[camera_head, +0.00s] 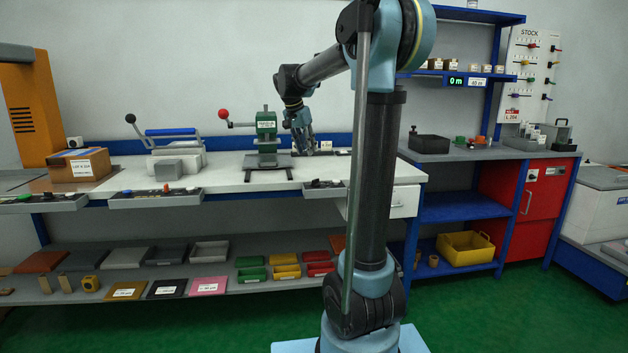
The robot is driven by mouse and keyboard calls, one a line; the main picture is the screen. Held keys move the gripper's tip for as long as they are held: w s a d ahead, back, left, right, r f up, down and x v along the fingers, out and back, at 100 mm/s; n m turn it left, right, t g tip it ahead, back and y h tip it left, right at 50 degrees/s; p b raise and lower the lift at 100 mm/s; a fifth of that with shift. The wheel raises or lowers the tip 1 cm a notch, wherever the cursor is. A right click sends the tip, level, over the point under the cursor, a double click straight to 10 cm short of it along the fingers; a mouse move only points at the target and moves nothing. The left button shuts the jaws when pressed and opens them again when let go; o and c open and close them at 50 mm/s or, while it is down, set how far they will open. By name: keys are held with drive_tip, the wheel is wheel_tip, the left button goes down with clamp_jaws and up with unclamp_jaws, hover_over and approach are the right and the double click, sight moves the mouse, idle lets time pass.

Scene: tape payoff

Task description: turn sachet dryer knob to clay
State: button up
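A red cabinet (548,196) with a bar handle stands under the right end of the bench; it may be the sachet dryer, but no readable label confirms this. A small pale plate with a dark round knob (533,175) is on its upper front. The knob's setting and any "clay" mark are too small to read. My gripper (304,146) is far to the left of the cabinet, low over the white bench beside the green press. It points downward. The gap between its fingers is too small to judge, and I see nothing clearly held.
The green press (266,138) with a red-ball lever stands just left of my gripper. A white bench drawer (400,204) and blue shelving (452,207) with a yellow bin (466,250) lie between my arm and the cabinet. The green floor (490,310) before the cabinet is clear.

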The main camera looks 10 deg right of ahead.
sight(315, 180)
drive_tip(key=x, duration=1.4)
drive_tip(key=shift+d+f, duration=0.1)
drive_tip(key=shift+f, duration=0.25)
drive_tip(key=shift+r, duration=0.1)
clamp_jaws()
